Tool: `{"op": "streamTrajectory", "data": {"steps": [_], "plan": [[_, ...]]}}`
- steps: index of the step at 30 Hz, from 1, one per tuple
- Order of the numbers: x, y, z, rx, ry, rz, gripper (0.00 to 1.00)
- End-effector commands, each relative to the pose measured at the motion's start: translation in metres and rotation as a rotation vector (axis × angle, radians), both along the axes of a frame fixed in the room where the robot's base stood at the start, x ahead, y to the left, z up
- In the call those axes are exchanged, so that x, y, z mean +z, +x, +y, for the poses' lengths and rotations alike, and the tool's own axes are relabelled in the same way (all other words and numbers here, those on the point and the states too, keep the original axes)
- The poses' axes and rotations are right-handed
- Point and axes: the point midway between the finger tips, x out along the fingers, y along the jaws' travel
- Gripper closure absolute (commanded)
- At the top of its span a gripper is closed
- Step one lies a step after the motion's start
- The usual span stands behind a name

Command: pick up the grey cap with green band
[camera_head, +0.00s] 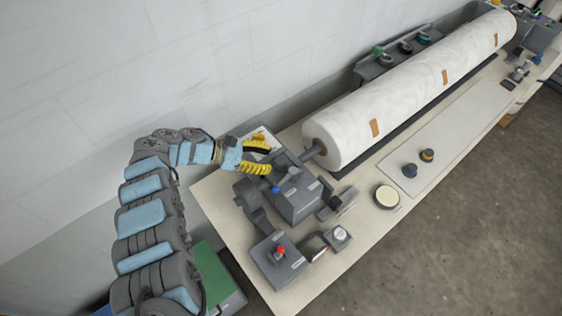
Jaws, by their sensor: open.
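A dark grey round cap with a green-teal band (424,38) appears to sit at the right end of the dark rack (362,77) behind the white roll. It is small here, so I cannot be sure of its details. Two other round pieces sit to its left in the rack, with a green piece (378,50) at the rack's left end. My gripper (268,158) has yellow fingers, open and apart with nothing visible between them. It is above the grey machine block at the roll's left end, well to the left of the rack.
The large white roll (400,100) lies along the table in front of the rack. A yellow-banded cap (427,155) and a dark blue-grey cap (410,170) stand on a light board. A cream disc (387,196) and a red-button box (278,262) are nearer. The wall is close behind.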

Motion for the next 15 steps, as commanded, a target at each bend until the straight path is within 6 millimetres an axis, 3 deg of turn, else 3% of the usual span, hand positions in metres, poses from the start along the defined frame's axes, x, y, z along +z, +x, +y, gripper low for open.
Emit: {"op": "streamTrajectory", "data": {"steps": [15], "plan": [[-0.017,0.005,-0.043,0.003,0.0,-0.001,0.53]]}}
